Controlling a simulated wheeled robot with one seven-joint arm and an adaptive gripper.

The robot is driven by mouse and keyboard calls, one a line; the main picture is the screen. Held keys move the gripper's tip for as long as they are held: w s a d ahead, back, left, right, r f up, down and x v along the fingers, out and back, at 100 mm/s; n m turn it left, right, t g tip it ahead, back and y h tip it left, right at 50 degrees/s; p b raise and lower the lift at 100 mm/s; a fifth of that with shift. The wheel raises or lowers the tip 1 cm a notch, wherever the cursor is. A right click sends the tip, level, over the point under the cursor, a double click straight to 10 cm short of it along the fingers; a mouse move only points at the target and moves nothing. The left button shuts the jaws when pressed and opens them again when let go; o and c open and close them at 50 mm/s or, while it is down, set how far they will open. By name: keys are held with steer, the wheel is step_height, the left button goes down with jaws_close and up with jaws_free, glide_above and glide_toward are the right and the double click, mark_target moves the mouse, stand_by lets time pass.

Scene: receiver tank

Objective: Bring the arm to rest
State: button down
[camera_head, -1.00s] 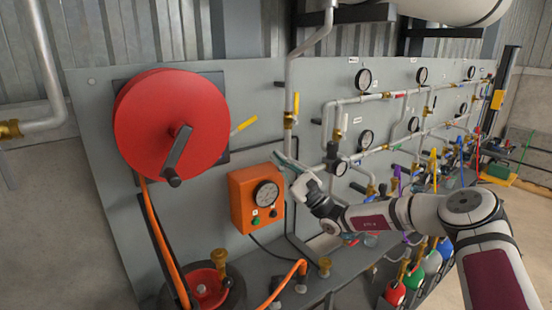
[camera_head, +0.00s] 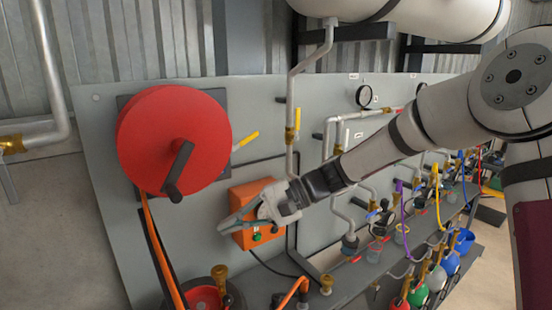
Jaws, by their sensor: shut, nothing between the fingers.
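My gripper (camera_head: 230,222) hangs in front of the orange gauge box (camera_head: 250,204) on the grey panel. It is shut with nothing in it, and its tip points left and slightly down. My arm (camera_head: 425,130) reaches in from the upper right across the panel. The gripper hides the box's gauge. A green button (camera_head: 257,237) shows just below the gripper. I cannot tell whether the gripper touches the box.
A red reel (camera_head: 172,140) with a dark crank stands left of the gripper. Pipes, a yellow valve lever (camera_head: 249,139) and a gauge (camera_head: 364,96) are on the panel (camera_head: 262,115). Colored bottles (camera_head: 418,295) stand at lower right. A white tank (camera_head: 345,8) is overhead.

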steer(key=s+d+r+n+t+h, duration=0.1)
steer(key=s+d+t+h, duration=0.3)
steer(key=s+d, duration=0.7)
steer(key=s+d+r+n+t+h, duration=0.1)
steer(key=s+d+r+t+h, duration=0.3)
steer(key=s+d+h, duration=0.5)
steer(key=s+d, duration=0.3)
steer(key=d, duration=0.5)
steer(key=shift+r, duration=0.2)
